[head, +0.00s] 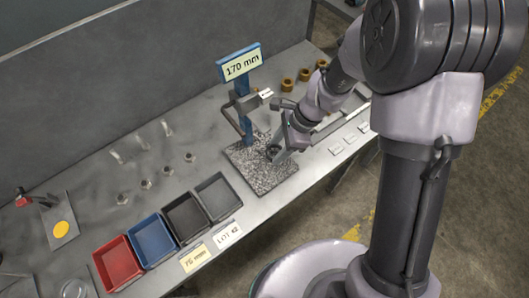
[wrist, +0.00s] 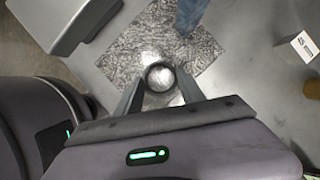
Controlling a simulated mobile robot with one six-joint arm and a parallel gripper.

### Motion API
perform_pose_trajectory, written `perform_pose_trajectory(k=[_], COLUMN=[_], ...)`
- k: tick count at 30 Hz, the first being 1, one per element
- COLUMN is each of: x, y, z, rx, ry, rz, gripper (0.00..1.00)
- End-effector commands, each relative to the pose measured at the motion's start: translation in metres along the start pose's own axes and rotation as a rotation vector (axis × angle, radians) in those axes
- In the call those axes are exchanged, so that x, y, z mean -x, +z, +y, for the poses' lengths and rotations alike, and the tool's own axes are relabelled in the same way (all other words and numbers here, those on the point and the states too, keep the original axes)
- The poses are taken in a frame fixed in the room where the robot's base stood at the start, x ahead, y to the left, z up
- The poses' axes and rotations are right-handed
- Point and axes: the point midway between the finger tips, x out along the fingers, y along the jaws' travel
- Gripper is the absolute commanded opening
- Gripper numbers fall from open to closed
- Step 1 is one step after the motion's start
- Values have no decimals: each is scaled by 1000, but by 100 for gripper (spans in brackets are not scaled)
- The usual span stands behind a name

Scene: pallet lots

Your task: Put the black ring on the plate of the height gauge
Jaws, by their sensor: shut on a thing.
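The height gauge has a speckled grey plate (head: 246,168), a blue post (head: 243,88) with a "170 mm" sign, and a dark arm (head: 232,117) reaching over the plate. The plate (wrist: 128,48) and the post's blue surface (wrist: 190,14) also show in the wrist view. My gripper (head: 277,155) is low over the right part of the plate. In the wrist view my gripper (wrist: 160,80) is shut on the black ring (wrist: 160,65), which is seen from above with the plate behind it. Whether the ring touches the plate cannot be told.
Red (head: 119,264), blue (head: 153,240), black (head: 186,218) and grey (head: 217,196) trays line the bench front. Several clear and metal pieces stand behind them. Brown rings (head: 304,75) stand at the back right. Small white tags (head: 350,138) lie right of the plate.

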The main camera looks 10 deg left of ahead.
Motion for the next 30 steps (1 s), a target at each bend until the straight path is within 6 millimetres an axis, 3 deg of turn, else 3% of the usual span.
perform_pose_trajectory(k=[7,10,20,21,24,30], x=[-17,-33,-33,-33,-32,-32], y=[38,32,31,31,31,31], z=[0,1,0,0,0,0], rx=[6,-1,0,0,0,0], ry=[1,2,1,1,0,0], rz=[0,1,1,1,1,1], gripper=[8,8,8,52,68,68])
